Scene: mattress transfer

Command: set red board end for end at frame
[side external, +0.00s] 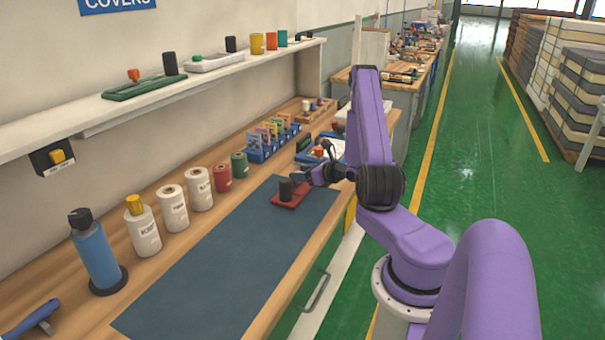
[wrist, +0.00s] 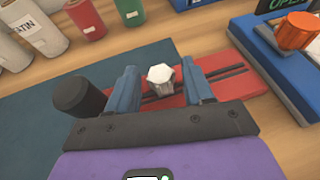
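The red board (side external: 291,199) lies at the far end of the dark blue mat, with a black cylinder (side external: 286,189) on its left end. In the wrist view the red board (wrist: 245,82) has dark grooves along it and a pale faceted knob (wrist: 160,76) at its middle. The black cylinder (wrist: 78,96) is left of my fingers. My gripper (wrist: 160,88) is open, with one blue finger on each side of the knob and small gaps visible. My gripper (side external: 304,177) is low over the board in the side view. I cannot tell which object is the frame.
A blue-edged piece with an orange knob (wrist: 297,32) stands close right of the board. Spools (side external: 200,189) and a blue bottle (side external: 94,255) line the back of the bench. A shelf (side external: 80,118) overhangs it. The near mat (side external: 215,270) is clear.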

